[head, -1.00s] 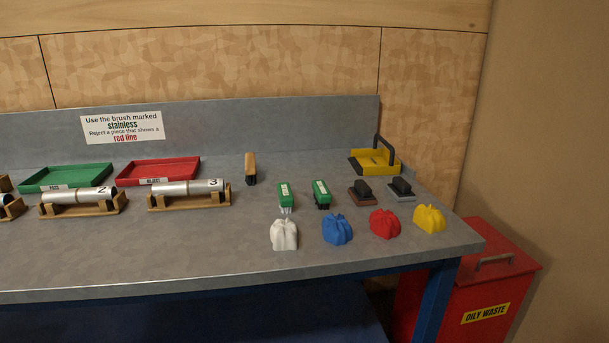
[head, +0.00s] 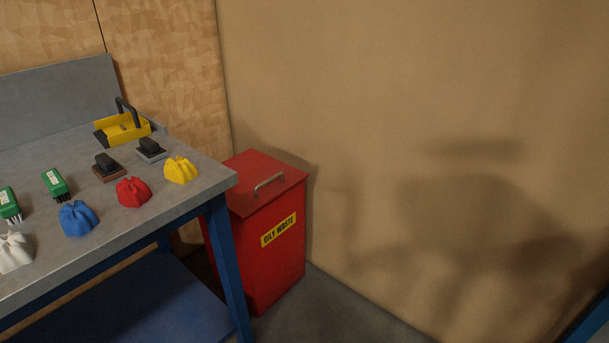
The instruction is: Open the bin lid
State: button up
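The red bin (head: 275,265) with a yellow "OILY WASTE" label stands on the floor to the right of the workbench, close to the wall. Its red lid (head: 245,165) is shut. A metal bar handle (head: 269,183) is fixed on the lid's top, toward the label side. The bin's left side is partly hidden behind the bench's corner and leg. My gripper is not in view.
The grey workbench (head: 130,215) with a blue leg (head: 228,265) borders the bin on the left. Near its end lie yellow (head: 181,170), red (head: 132,192), blue (head: 78,218) and white (head: 14,252) cloths. Floor (head: 340,310) before the bin looks clear.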

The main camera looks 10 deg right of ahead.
aim_at(261, 178)
jog(key=i+l+z, duration=0.25)
jog(key=i, duration=0.15)
jog(key=i+l+z, duration=0.15)
jog(key=i+z, duration=0.15)
jog(key=i, duration=0.1)
